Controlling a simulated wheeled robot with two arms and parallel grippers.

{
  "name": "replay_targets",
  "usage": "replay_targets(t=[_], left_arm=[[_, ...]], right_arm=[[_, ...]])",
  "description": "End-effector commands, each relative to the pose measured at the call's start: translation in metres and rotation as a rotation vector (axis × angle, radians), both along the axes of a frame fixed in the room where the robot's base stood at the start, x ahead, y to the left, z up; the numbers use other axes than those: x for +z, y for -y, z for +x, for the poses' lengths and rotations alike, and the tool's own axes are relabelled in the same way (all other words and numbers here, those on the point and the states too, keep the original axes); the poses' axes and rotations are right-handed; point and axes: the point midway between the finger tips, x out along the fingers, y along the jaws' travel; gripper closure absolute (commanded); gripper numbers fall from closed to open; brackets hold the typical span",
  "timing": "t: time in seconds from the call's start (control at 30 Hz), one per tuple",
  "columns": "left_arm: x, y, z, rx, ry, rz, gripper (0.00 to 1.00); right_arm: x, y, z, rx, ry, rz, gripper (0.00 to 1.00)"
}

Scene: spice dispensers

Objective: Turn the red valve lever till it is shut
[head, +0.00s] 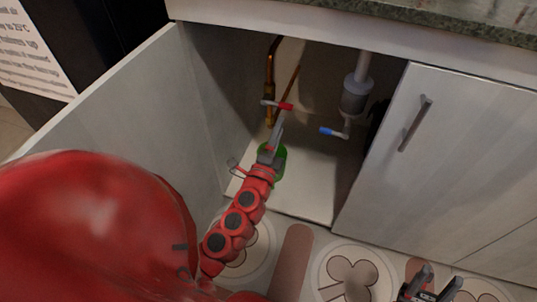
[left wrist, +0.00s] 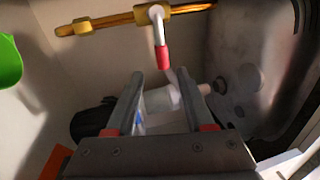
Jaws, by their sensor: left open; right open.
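The red valve lever (head: 286,106) is on the copper pipe (head: 269,75) inside the open cabinet. In the left wrist view the lever's red tip (left wrist: 162,58) hangs from a light stem just ahead of my fingertips, in line with the gap between them. My left gripper (head: 279,126) reaches into the cabinet just below the lever in the head view. In the left wrist view its two fingers (left wrist: 160,78) are apart with nothing held. Contact with the lever cannot be told. My right gripper (head: 430,284) is open and empty at the bottom right, outside the cabinet.
A blue-handled valve (head: 328,131) and a grey drain trap (head: 356,95) are right of the red lever. A green object (head: 281,163) is partly hidden behind my left gripper. The open cabinet door (head: 105,95) is left; a closed door (head: 440,160) is right.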

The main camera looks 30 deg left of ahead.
Motion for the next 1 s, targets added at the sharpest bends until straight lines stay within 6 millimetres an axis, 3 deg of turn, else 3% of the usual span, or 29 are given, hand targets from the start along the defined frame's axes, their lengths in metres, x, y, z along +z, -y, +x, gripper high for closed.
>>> replay_targets(t=[0.2, 0.4, 0.6, 1.0], left_arm=[[-0.013, 0.011, -0.050, 0.001, -0.002, -0.003, 0.47], [-0.019, 0.017, -0.078, 0.003, -0.003, -0.002, 0.47], [-0.019, 0.020, -0.088, -0.001, -0.001, -0.001, 0.47], [-0.018, 0.020, -0.088, -0.001, -0.001, 0.000, 0.47]], right_arm=[[-0.004, -0.001, 0.000, 0.004, 0.000, -0.008, 0.56], [-0.008, -0.003, 0.001, 0.008, -0.002, -0.018, 0.56], [-0.009, -0.004, 0.002, 0.010, -0.002, -0.023, 0.56], [-0.009, -0.004, 0.001, 0.010, -0.003, -0.022, 0.56]])
